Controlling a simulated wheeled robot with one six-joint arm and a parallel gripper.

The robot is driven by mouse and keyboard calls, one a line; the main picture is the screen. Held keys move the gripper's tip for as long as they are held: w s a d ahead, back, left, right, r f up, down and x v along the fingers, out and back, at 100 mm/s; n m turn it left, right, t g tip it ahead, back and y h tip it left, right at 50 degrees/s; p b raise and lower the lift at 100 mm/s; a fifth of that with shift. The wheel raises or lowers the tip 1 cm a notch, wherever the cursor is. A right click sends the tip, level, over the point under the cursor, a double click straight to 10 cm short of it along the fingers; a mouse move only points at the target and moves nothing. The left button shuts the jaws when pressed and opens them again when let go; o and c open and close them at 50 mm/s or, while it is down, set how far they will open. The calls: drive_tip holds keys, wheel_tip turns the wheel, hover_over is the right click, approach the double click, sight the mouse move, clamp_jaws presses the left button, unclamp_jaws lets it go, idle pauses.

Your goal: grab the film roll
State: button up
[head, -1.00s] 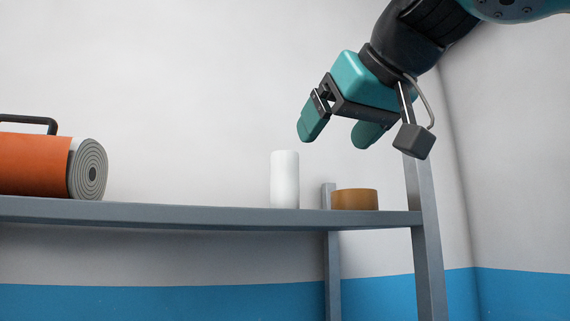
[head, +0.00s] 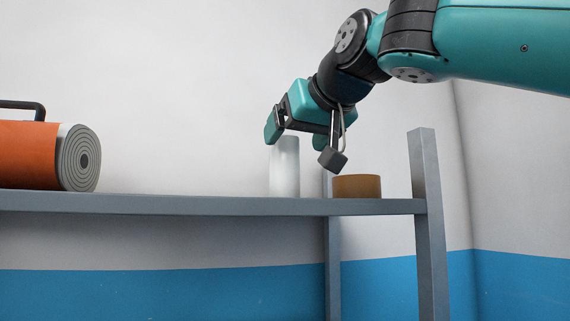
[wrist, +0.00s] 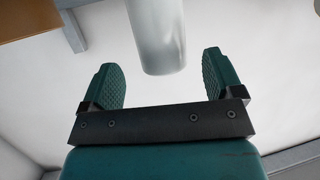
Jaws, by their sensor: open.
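The film roll (head: 285,170) is a white upright cylinder standing on the grey shelf (head: 180,205). My gripper (head: 294,138) is at the height of its top in the head view, with the fingers on either side of it in the picture. The fingers cover part of its upper edge. In the wrist view the film roll (wrist: 157,35) comes down from the top edge, between the two open fingers (wrist: 160,75) and apart from both. Whether it is within their depth I cannot tell. My gripper is open and holds nothing.
A brown roll (head: 357,187) stands on the shelf just right of the film roll, under my wrist. A grey shelf post (head: 426,220) rises at the right end. An orange and grey rolled mat (head: 45,155) lies at far left. The shelf between mat and film roll is clear.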

sight(286, 142)
drive_tip(key=w, duration=0.1)
drive_tip(key=w+a+p, duration=0.2)
drive_tip(key=shift+w+f, duration=0.15)
drive_tip(key=shift+w, duration=0.1)
drive_tip(key=shift+w+a+f, duration=0.1)
drive_tip(key=shift+w+f, duration=0.1)
drive_tip(key=shift+w, duration=0.05)
drive_tip(key=shift+c, duration=0.5)
drive_tip(key=c, duration=1)
